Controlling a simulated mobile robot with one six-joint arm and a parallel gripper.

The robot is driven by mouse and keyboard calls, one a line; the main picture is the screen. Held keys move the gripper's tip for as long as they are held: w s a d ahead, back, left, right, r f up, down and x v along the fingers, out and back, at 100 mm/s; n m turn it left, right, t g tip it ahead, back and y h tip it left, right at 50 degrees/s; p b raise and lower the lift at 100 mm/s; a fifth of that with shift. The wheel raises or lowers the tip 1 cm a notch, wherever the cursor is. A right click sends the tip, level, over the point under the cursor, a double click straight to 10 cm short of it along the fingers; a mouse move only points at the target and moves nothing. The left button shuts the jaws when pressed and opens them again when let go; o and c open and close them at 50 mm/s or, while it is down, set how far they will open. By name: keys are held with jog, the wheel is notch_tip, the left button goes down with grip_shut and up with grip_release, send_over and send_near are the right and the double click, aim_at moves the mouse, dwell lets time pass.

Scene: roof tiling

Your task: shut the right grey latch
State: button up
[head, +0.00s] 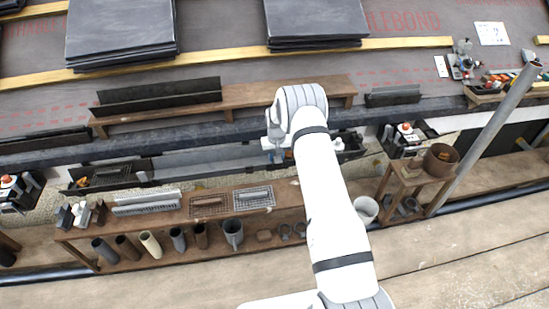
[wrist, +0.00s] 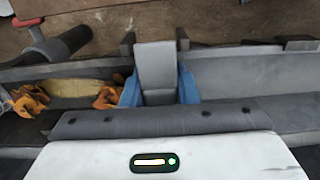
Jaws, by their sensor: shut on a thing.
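In the wrist view a flat grey latch (wrist: 155,62) stands up between the two blue fingertips of my gripper (wrist: 160,92). The fingers are shut on its sides, and its lower end goes down behind the dark gripper body. It lies across a long grey gutter (wrist: 235,66). In the head view my gripper (head: 274,152) is at the same grey gutter (head: 205,160), between the upper shelf and the front bench. My arm hides part of this area there, and the latch cannot be made out.
Orange clips (wrist: 108,93) lie in the gutter left of my gripper. A dark cylinder (wrist: 66,44) is at the upper left. A wooden bench (head: 165,216) with pipes beneath stands in front, and a wooden shelf (head: 255,93) behind. A slanting grey pole (head: 490,130) rises at the right.

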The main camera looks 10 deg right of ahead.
dwell(0.4)
jog(key=o, duration=1)
jog(key=shift+f, duration=0.1)
jog(key=shift+r+p, duration=1.1)
jog(key=shift+r, duration=2.8)
